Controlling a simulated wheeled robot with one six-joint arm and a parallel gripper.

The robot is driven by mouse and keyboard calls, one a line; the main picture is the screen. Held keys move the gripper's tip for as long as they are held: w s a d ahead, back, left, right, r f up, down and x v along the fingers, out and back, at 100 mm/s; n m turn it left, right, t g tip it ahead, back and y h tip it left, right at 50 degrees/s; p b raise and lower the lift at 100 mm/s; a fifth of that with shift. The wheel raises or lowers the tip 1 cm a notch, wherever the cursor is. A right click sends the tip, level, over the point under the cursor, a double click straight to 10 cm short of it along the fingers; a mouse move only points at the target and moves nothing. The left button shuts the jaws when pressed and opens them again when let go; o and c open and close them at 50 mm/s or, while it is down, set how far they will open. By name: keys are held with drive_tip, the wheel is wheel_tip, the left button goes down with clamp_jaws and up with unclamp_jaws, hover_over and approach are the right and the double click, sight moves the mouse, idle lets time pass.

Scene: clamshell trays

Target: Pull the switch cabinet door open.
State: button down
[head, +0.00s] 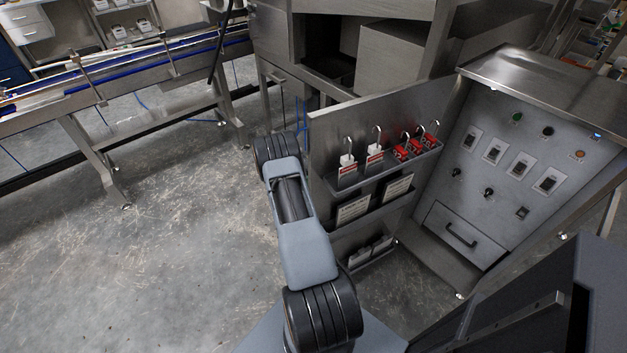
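The switch cabinet (477,112) stands at the right, with its grey inner panel of switches and buttons in plain view. Its door (324,140) stands swung wide open to the left, with its inner face towards me. Padlocks and tags hang on the door's upper rack (388,169). My arm reaches up to the door's free left edge, and its far end bends there. My gripper does not show; the end of the arm is hidden around the door's edge. I cannot tell whether it touches the door or a handle.
A drawer (459,236) with a black handle sits low in the cabinet. A steel machine (400,50) stands close behind the door. A conveyor (150,66) runs along the upper left. The concrete floor (160,240) at the left is clear.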

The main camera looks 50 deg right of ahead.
sight(319, 170)
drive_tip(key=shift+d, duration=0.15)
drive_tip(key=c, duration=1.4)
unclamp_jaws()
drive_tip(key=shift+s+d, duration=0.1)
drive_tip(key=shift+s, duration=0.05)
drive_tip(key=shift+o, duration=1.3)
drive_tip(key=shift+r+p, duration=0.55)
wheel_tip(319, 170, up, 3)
drive_tip(key=p, duration=0.2)
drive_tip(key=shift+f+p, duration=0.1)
drive_tip(key=shift+p, duration=0.2)
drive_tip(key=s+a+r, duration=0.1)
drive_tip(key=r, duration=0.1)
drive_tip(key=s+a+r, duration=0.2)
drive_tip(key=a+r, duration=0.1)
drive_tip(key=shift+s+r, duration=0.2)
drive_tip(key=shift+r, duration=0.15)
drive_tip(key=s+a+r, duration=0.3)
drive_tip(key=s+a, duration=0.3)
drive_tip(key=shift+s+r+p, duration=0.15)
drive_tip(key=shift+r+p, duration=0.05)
drive_tip(key=shift+p, duration=0.2)
